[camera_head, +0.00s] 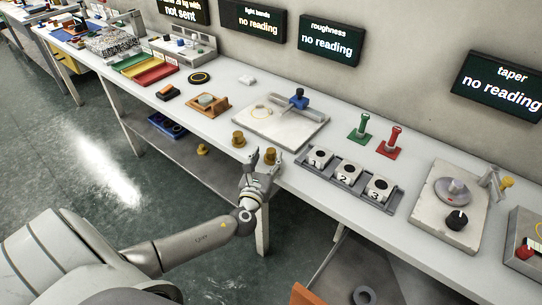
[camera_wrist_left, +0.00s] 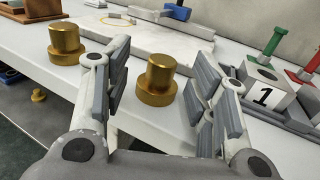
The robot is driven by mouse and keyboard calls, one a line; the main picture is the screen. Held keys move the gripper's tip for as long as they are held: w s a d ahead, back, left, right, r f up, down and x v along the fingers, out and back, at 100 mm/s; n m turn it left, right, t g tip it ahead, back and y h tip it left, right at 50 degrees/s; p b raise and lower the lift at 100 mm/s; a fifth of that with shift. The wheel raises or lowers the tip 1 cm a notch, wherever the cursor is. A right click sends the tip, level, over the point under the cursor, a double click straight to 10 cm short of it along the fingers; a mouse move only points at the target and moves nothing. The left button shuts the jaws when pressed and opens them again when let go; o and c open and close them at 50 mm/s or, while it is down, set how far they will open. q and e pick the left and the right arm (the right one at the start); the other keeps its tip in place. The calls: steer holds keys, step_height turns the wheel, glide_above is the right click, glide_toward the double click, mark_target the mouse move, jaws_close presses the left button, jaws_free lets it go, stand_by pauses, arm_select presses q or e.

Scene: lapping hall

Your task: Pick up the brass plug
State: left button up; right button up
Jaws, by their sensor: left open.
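Two brass plugs stand upright near the front edge of the long white table. One brass plug (camera_head: 273,157) is by my left gripper (camera_head: 263,161); in the left wrist view this plug (camera_wrist_left: 157,80) shows between the two open fingers, a little beyond them. The other brass plug (camera_head: 238,138) stands to its left and shows left of the fingers in the left wrist view (camera_wrist_left: 66,44). A smaller-looking brass piece (camera_head: 202,149) lies lower, on the shelf under the table. My left gripper is open and empty. My right gripper is not in view.
Behind the plugs lies a pale flat plate (camera_head: 275,128) with a blue-knobbed tool (camera_head: 299,98). To the right is a grey rack (camera_head: 375,202) with numbered blocks, close to the gripper. Green (camera_head: 361,128) and red (camera_head: 391,142) stands are behind it.

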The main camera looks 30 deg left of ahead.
mark_target(270, 154)
arm_select(q)
steer(key=x, duration=0.4)
steer(key=shift+w+d+f, duration=0.1)
steer(key=shift+d+f, duration=0.05)
steer(key=shift+f, duration=0.05)
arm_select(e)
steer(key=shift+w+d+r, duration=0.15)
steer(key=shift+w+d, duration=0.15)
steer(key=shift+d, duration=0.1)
arm_select(q)
steer(key=c, duration=0.9)
steer(key=shift+r, duration=0.1)
steer(key=shift+c, duration=0.6)
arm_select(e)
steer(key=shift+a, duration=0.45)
arm_select(q)
steer(key=shift+r, duration=0.1)
